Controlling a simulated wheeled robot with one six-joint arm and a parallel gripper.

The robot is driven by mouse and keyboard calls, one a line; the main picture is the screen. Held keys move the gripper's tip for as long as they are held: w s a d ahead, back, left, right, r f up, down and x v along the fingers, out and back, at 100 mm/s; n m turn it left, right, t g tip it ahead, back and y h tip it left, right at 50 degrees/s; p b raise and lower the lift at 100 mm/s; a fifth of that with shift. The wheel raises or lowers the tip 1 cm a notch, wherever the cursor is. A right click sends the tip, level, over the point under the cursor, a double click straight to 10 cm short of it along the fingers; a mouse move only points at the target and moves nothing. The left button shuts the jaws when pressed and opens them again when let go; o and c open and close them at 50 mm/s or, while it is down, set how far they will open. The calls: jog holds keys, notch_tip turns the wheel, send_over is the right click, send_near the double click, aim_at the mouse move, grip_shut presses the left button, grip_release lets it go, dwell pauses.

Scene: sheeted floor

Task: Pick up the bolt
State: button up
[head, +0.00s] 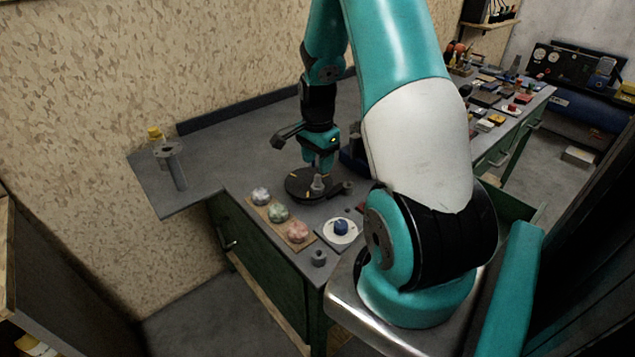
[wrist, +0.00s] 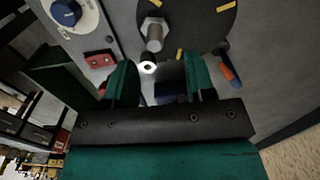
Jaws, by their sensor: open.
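The grey metal bolt (wrist: 154,36) stands on a round black disc (wrist: 190,18) with yellow marks, and its hexagonal part and shank show in the wrist view. In the head view the bolt (head: 317,185) is on the disc (head: 298,190), just below my gripper (head: 321,168). My gripper (wrist: 162,76) is open, with its two green fingers apart and nothing held between them. In the wrist view the bolt lies beyond the fingertips, slightly left of the middle of the gap. Whether a finger touches it I cannot tell.
A board with several mottled lumps (head: 279,213) lies left of a white dish with a blue piece (head: 341,228). A grey nut-like piece (head: 319,257) sits at the bench's near corner. A grey flanged post (head: 173,165) stands at left.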

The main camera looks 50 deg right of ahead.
aim_at(318, 175)
jog(key=shift+s+a+f+p, duration=0.15)
jog(key=shift+f+p, duration=0.3)
jog(key=shift+f, duration=0.9)
jog(key=shift+s+a+f+p, duration=0.15)
jog(key=shift+f+p, duration=0.25)
jog(key=shift+f, duration=0.95)
jog(key=shift+w, duration=0.1)
grip_shut()
